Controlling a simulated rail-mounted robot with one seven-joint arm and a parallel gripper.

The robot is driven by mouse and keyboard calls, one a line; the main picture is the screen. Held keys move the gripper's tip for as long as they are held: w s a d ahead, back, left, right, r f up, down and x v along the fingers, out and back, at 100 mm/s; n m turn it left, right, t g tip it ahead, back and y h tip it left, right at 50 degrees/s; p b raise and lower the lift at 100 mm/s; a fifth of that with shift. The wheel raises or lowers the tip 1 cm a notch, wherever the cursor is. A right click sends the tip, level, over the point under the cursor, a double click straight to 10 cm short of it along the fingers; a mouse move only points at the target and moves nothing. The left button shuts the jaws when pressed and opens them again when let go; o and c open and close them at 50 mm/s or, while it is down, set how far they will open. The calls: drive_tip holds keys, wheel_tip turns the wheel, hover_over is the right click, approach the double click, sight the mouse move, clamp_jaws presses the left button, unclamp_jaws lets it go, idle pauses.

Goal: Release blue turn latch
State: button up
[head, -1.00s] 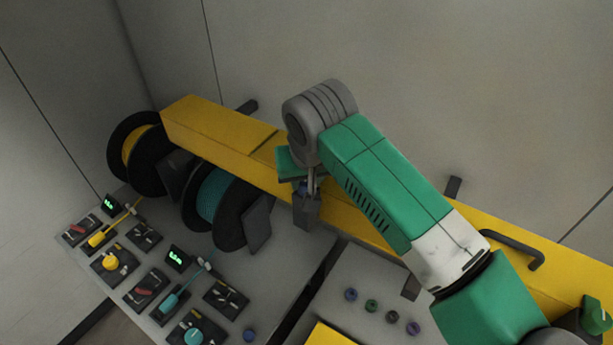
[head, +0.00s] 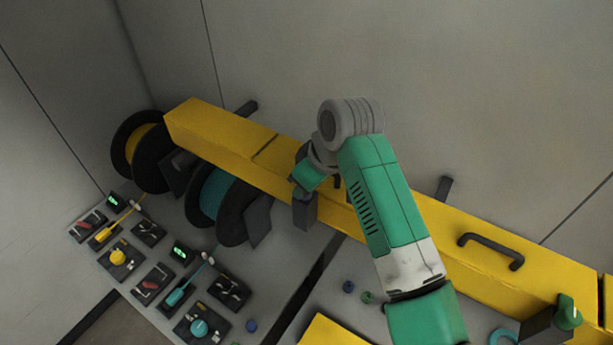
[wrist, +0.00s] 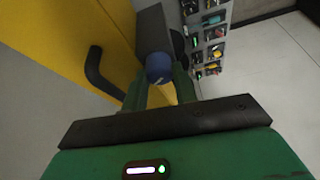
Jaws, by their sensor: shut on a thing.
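The blue turn latch (wrist: 158,68) is a round blue knob with a small pale mark, on the end of a dark block (wrist: 152,28) beside the yellow beam. My gripper (wrist: 160,84) is shut on this latch, with one green finger on each side of it. In the head view my gripper (head: 303,186) is at the top of the same dark block (head: 304,213), tilted to one side. There the gripper and wrist hide most of the latch.
The long yellow beam (head: 225,137) carries a black handle (head: 490,246). A green knob (head: 568,311) sits on another block at the right. A yellow spool (head: 133,148) and a teal spool (head: 212,193) stand left of the latch, above switch panels (head: 155,283).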

drive_tip(key=n+g, duration=0.1)
drive_tip(key=n, duration=0.1)
drive_tip(key=n+y, duration=0.1)
drive_tip(key=n, duration=0.2)
drive_tip(key=shift+w+n+g, duration=0.15)
drive_tip(key=shift+n+g, duration=0.15)
drive_tip(key=shift+g, duration=0.1)
drive_tip(key=n+g+b, duration=0.1)
drive_tip(key=n, duration=0.3)
drive_tip(key=shift+w+n+g, duration=0.1)
drive_tip(key=shift+n+g, duration=0.2)
drive_tip(key=shift+g, duration=0.1)
drive_tip(key=shift+r+n+b, duration=0.1)
drive_tip(key=shift+n+b, duration=0.2)
drive_tip(key=shift+b, duration=0.05)
drive_tip(key=o, duration=1)
